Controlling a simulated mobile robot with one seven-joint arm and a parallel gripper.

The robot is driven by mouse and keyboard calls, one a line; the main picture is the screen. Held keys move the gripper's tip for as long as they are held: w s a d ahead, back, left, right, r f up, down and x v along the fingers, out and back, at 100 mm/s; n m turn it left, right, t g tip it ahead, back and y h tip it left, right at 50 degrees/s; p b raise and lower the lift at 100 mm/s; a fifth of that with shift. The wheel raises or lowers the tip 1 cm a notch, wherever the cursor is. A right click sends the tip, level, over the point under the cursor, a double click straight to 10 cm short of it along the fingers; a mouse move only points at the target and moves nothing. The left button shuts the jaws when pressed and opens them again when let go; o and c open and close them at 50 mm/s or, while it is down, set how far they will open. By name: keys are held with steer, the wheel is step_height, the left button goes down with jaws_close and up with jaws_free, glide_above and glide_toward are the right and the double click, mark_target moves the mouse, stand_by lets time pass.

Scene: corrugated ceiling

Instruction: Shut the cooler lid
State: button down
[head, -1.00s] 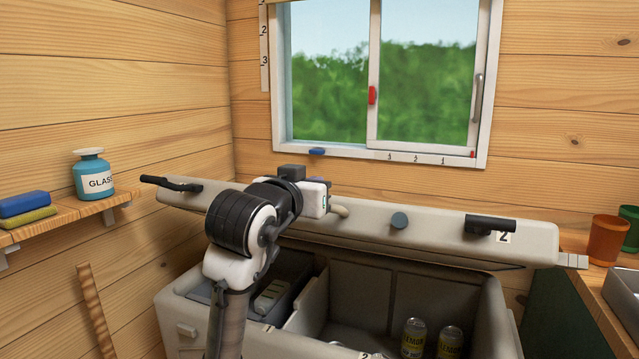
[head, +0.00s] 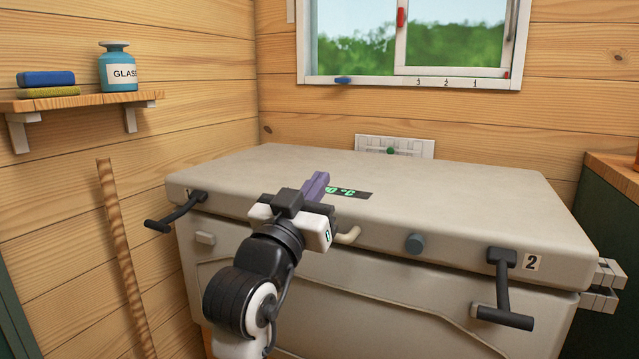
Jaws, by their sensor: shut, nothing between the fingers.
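The cooler (head: 400,315) is a large grey chest below the window. Its lid (head: 440,190) lies flat over the box, and the inside is hidden. A dark latch handle (head: 176,212) sticks out at the lid's left, and another (head: 503,290) hangs at the right beside the label 2. I cannot tell whether the fingers touch the lid.
A wall shelf (head: 82,101) at the left holds a blue jar (head: 117,68) and two stacked sponges (head: 46,85). A striped wooden pole (head: 125,255) leans by the left wall. A green cabinet (head: 610,225) stands close at the right.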

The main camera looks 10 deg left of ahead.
steer(key=shift+s+f+b, duration=0.15)
steer(key=shift+f+b, duration=0.35)
steer(key=shift+f, duration=0.25)
steer(key=shift+s+f+b, duration=0.15)
steer(key=shift+f+b, duration=0.3)
steer(key=shift+f, duration=0.25)
steer(key=shift+r, duration=0.1)
